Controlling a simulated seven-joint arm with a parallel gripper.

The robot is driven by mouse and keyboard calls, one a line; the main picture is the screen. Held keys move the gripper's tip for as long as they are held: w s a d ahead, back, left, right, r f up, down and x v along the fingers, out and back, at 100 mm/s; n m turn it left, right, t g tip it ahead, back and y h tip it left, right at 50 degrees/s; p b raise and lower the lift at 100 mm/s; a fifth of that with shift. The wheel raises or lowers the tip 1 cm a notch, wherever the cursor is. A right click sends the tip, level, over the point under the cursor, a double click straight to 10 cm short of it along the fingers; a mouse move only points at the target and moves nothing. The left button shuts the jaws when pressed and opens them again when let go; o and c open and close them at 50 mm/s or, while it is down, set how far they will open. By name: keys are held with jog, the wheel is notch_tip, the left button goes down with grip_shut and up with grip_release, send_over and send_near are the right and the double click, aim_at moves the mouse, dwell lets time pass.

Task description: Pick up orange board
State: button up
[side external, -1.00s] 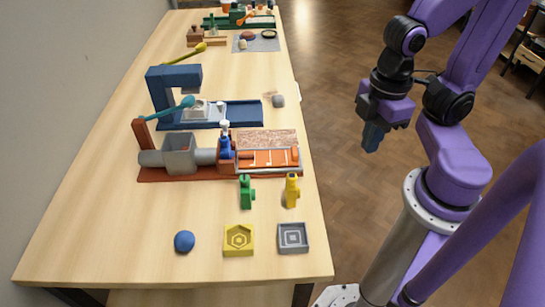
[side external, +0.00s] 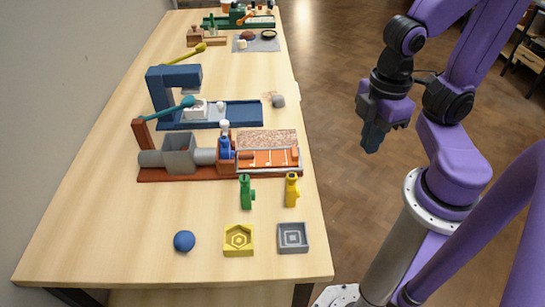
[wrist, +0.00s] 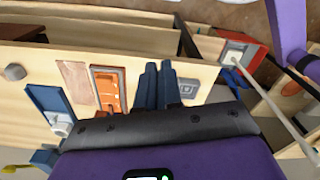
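The orange board (side external: 268,158) lies flat in the bed at the right end of a red-brown machine, with pale strips along and across it. It also shows in the wrist view (wrist: 108,90), left of my fingers. My gripper (side external: 371,139) hangs over the floor, right of the table edge and well apart from the board. In the wrist view my two blue fingers (wrist: 159,70) lie close together, with nothing seen between them.
A speckled brown slab (side external: 266,139) lies beside the board. Green (side external: 246,191) and yellow (side external: 292,190) upright pieces stand in front. Nearer are a blue ball (side external: 184,241), a yellow mold (side external: 238,240) and a grey mold (side external: 292,238). A blue machine (side external: 175,92) stands behind.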

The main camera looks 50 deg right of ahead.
jog(key=o, duration=1.1)
